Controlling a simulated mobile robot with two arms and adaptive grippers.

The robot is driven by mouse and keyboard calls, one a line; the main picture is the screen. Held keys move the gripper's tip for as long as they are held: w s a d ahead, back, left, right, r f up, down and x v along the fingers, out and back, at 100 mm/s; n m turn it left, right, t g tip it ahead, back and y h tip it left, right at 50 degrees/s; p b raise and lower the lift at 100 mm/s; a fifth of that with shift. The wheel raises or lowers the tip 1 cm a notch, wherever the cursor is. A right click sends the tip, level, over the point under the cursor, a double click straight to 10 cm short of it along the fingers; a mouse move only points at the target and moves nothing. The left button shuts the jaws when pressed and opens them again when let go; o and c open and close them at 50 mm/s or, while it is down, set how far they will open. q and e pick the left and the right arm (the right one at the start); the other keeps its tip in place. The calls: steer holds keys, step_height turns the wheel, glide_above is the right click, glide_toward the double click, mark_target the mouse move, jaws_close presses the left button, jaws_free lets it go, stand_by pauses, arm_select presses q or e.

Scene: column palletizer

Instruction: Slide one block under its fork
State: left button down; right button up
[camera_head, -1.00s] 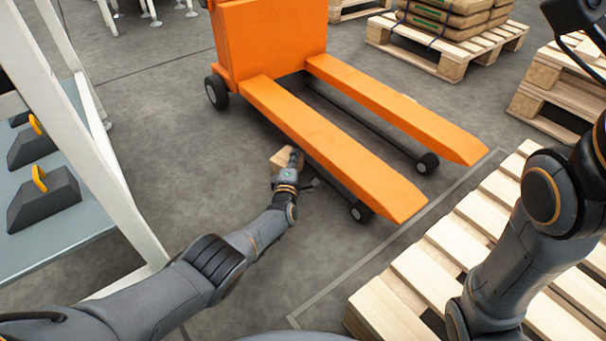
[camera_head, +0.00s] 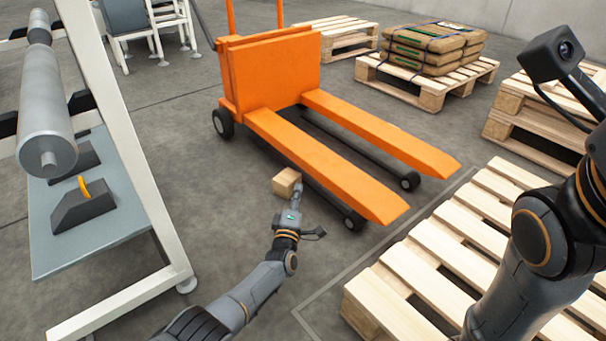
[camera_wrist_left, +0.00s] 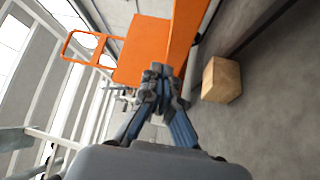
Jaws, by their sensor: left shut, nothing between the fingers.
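A small wooden block (camera_head: 286,182) stands on the floor just beside the near fork (camera_head: 325,165) of the orange pallet jack (camera_head: 268,72). My left gripper (camera_head: 297,192) is low over the floor on the near side of the block, its fingertips close to it. I cannot tell in the head view whether they touch it. In the left wrist view the block (camera_wrist_left: 221,80) stands to the right of my shut, empty left gripper (camera_wrist_left: 160,75), with a gap between them. The far fork (camera_head: 385,130) lies behind. My right gripper is out of view.
A wooden pallet (camera_head: 410,270) lies at the lower right, in front of the fork tips. A white-framed rack (camera_head: 130,150) stands at the left. A pallet with sacks (camera_head: 430,48) is at the back. Bare floor lies between rack and fork.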

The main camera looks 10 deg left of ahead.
arm_select(q)
steer(key=s+d+r+m+t+p, duration=0.1)
steer(key=s+r+p, duration=0.1)
steer(key=r, duration=0.3)
steer(key=s+d+r+m+t+h+p, duration=0.1)
steer(key=s+r+p, duration=0.1)
steer(key=r, duration=0.3)
steer(key=shift+s+d+r+m, duration=0.15)
steer(key=shift+s+d+m, duration=0.15)
